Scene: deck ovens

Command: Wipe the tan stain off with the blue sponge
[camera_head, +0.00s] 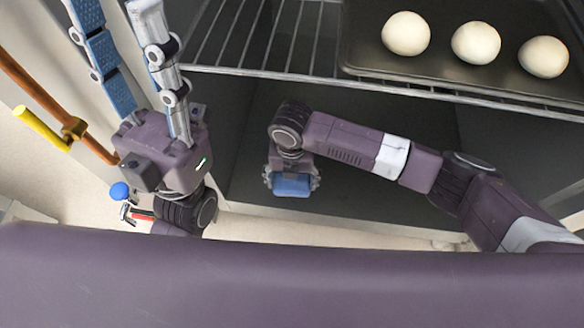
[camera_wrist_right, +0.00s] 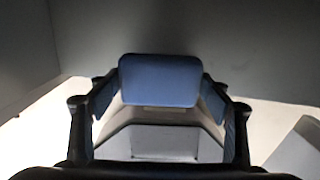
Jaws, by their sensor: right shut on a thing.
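The blue sponge (camera_head: 291,185) is held in my right gripper (camera_head: 290,180), low inside the dark oven chamber below the wire rack. In the right wrist view the sponge (camera_wrist_right: 159,80) sits between the two fingers (camera_wrist_right: 160,100), its broad face toward the camera. Whether the sponge touches a surface is unclear. My left gripper (camera_head: 118,35) is at the upper left, fingers pointing up and apart with blue pads showing, and nothing between them. I see no tan stain in either view; the arm and gripper hide part of the chamber.
A wire rack (camera_head: 260,40) crosses above my right arm. It carries a dark tray (camera_head: 400,62) with several pale dough balls (camera_head: 476,42). Orange and yellow bars (camera_head: 42,128) stand at the left by my left gripper. The dark chamber floor (camera_head: 370,215) shows free room around the sponge.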

